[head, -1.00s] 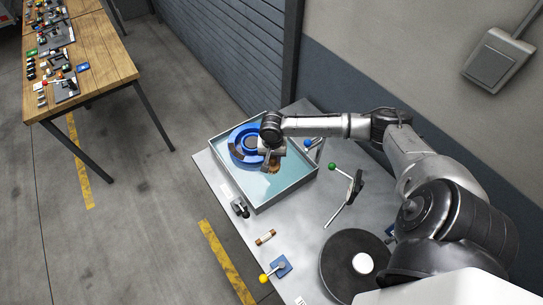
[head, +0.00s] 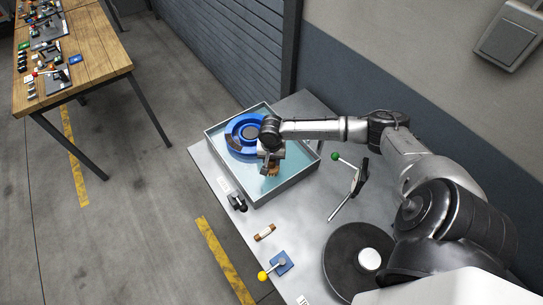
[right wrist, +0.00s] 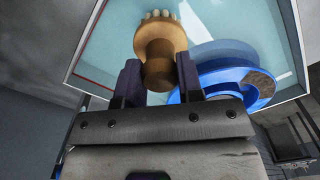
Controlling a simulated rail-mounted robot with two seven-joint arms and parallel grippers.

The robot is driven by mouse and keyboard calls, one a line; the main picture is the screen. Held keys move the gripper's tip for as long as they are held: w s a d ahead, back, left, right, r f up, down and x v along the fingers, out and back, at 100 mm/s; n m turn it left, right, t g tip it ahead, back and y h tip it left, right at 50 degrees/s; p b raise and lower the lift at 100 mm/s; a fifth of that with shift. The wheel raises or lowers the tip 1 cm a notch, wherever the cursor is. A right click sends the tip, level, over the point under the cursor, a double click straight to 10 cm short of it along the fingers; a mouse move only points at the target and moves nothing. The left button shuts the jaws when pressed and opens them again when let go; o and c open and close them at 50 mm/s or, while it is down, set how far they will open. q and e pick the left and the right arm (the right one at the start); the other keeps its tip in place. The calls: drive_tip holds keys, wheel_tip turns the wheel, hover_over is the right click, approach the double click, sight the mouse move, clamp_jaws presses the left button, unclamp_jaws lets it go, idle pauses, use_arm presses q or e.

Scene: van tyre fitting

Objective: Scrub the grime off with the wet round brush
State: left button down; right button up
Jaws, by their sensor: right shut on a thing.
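My right gripper (right wrist: 160,82) is shut on the round brush (right wrist: 160,48), which has a brown wooden body and pale bristles. The head view shows this gripper (head: 270,158) and the brush (head: 272,170) over the water-filled tray (head: 296,188). The bristles point away from the gripper; whether they touch the water cannot be told. A blue wheel-like part (head: 236,131) lies in the tray beside the brush and also shows in the right wrist view (right wrist: 215,78). A brown grime patch (right wrist: 262,84) is on its rim, apart from the brush. My left gripper is not in view.
The metal bench (head: 225,182) carries a green-knobbed lever (head: 345,180), a black clamp (head: 237,202), a brown cylinder (head: 265,232), a yellow-knobbed blue block (head: 281,263) and a dark round disc (head: 340,262). A wooden table (head: 85,55) stands far left.

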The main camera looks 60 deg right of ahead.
sight(272, 166)
drive_tip(key=shift+f+b, duration=0.35)
drive_tip(key=shift+f, duration=1.8)
drive_tip(key=shift+f, duration=0.1)
